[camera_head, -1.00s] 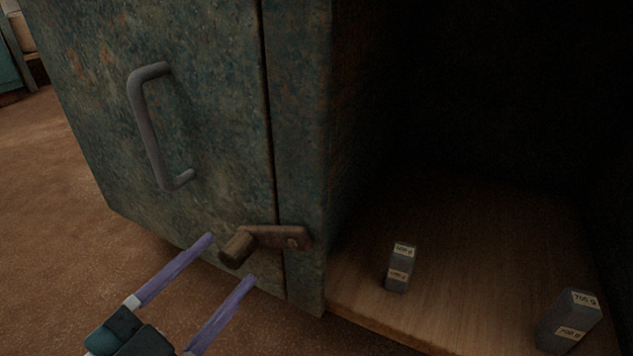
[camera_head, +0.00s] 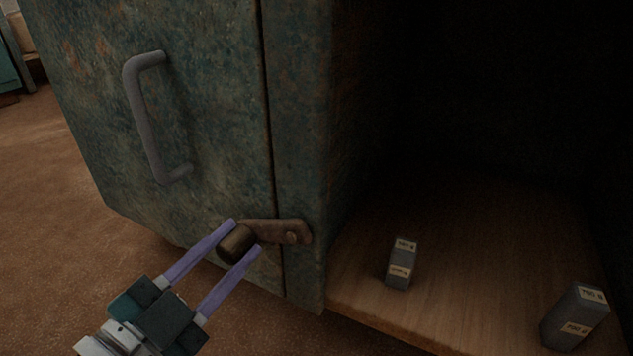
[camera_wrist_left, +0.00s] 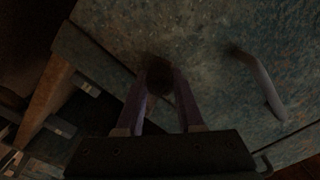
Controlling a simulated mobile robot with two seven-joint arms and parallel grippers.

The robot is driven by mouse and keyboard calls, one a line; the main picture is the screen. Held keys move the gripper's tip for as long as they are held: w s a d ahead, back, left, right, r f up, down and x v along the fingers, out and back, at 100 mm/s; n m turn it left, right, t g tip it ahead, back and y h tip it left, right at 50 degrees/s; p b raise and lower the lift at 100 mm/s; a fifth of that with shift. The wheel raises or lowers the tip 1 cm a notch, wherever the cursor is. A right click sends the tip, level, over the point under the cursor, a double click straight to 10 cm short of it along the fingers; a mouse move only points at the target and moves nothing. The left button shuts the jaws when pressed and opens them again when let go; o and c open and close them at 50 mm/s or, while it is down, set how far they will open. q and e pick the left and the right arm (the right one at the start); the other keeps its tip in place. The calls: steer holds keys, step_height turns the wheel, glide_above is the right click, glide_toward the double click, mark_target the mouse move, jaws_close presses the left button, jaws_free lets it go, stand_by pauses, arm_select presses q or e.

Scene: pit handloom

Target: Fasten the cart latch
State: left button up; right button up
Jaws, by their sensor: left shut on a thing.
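The cart latch (camera_head: 276,232) is a rusty brown bar on a pivot on the cart's front post. It lies across the seam onto the closed, worn green door (camera_head: 190,110). Its round brown knob (camera_head: 236,243) sticks out at the bar's left end. My left gripper (camera_head: 245,236) is shut on the knob, with one purple finger on each side of it. In the left wrist view the dark knob (camera_wrist_left: 158,76) sits between the fingertips. The latch bar is mostly hidden there. My right gripper is not in view.
A grey bar handle (camera_head: 150,125) stands out from the door above and left of the latch. An open compartment with a wooden floor (camera_head: 460,260) is at the right. It holds a small grey weight (camera_head: 401,262) and a larger one (camera_head: 574,318).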

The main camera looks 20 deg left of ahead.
arm_select(q)
jaws_close()
stand_by(0.7)
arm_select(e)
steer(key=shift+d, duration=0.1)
